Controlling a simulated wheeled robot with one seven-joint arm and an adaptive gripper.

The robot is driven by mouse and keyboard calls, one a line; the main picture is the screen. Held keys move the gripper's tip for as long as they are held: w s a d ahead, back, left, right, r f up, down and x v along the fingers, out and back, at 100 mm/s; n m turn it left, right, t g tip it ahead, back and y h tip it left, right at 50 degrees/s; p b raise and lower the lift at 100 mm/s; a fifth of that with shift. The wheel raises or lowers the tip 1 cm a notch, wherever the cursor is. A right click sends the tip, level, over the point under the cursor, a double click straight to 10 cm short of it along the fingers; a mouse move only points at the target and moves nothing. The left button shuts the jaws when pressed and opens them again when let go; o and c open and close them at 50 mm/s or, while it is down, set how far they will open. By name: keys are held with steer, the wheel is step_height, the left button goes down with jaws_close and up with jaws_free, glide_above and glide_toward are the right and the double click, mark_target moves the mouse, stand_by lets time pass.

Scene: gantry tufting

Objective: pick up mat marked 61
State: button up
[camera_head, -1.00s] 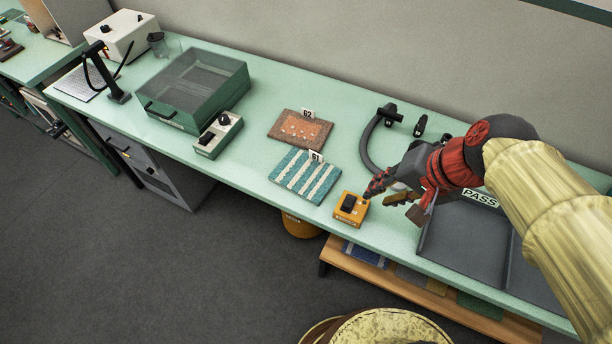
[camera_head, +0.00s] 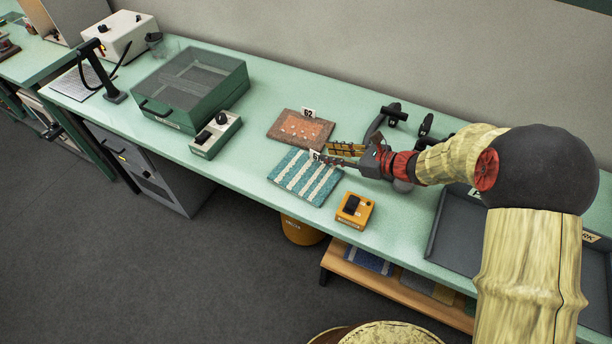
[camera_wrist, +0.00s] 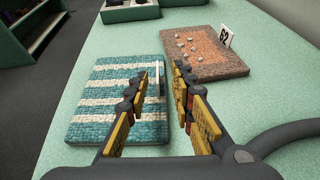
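The mat marked 61 (camera_head: 305,178) is teal with white stripes and lies flat on the green bench. In the wrist view the mat (camera_wrist: 105,118) is at left, its right edge partly behind a finger. Its small white tag (camera_head: 315,156) is partly covered by my gripper in the head view. My gripper (camera_head: 328,153) is open and empty, at the mat's back right edge near the tag. In the wrist view its fingers (camera_wrist: 169,72) are spread on either side of the mat's right edge. I cannot tell whether they touch it.
A brown-orange mat marked 62 (camera_head: 301,130) lies just behind. An orange switch box (camera_head: 355,210) is in front to the right. A green control box (camera_head: 215,134) and a lidded green case (camera_head: 193,88) stand left. A grey tray (camera_head: 455,232) is at right.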

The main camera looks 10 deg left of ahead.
mark_target(317, 153)
steer(key=x, duration=0.1)
steer(key=b+x, duration=0.1)
steer(key=x, duration=0.1)
steer(key=f+b+x, duration=0.1)
steer(key=x, duration=0.1)
steer(key=shift+s+d, duration=0.15)
steer(key=shift+s, duration=0.1)
steer(key=shift+w+a, duration=0.2)
steer(key=shift+a, duration=0.15)
steer(key=shift+c, duration=1.4)
jaws_close()
